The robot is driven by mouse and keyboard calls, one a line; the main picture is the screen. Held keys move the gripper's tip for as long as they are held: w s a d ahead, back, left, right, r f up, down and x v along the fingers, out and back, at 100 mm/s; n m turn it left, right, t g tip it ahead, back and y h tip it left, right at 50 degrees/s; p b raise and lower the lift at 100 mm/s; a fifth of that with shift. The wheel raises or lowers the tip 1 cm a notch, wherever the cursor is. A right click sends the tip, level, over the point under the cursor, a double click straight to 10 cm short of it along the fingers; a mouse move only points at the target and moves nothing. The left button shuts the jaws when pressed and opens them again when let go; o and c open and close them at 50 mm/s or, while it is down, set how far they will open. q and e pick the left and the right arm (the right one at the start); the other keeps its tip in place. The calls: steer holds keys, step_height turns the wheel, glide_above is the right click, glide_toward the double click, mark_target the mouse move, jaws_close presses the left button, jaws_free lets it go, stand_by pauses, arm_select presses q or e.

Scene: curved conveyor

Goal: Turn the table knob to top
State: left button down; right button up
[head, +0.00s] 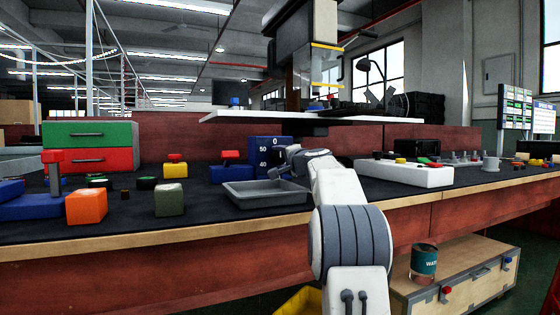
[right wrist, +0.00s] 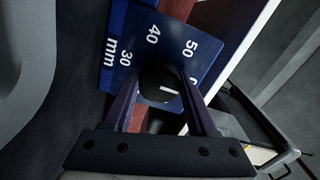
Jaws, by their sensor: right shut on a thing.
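A blue panel (head: 257,146) stands on the dark table, with 0 at its top and 50 and 40 down its left side. In the right wrist view the panel (right wrist: 128,50) shows 30, 40, 50, mm and a partly hidden numeral. The round black knob (right wrist: 155,80) has a short white mark pointing right in that view, roughly toward the partly hidden numeral. My right gripper (right wrist: 163,92) is shut on the knob, one finger on each side. In the head view my right gripper (head: 283,164) covers the knob. My left gripper is out of view.
A grey tray (head: 262,204) lies in front of the panel, below my right gripper. A white board (head: 405,175) with small parts is to the right. Orange (head: 86,207) and olive (head: 169,201) blocks and red and green drawers (head: 88,146) are at left. A white shelf (head: 290,117) hangs above.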

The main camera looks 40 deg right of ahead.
stand_by(0.3)
steer(key=o, duration=1.4)
steer(key=shift+c, duration=0.2)
steer(key=shift+s+a, duration=0.1)
steer(key=shift+s, duration=0.2)
steer(key=b+v, duration=0.2)
steer(key=v, duration=0.6)
steer(key=shift+s, duration=0.3)
steer(key=shift+s+a, duration=0.15)
steer(key=shift+s, duration=0.4)
steer(key=shift+s, duration=0.1)
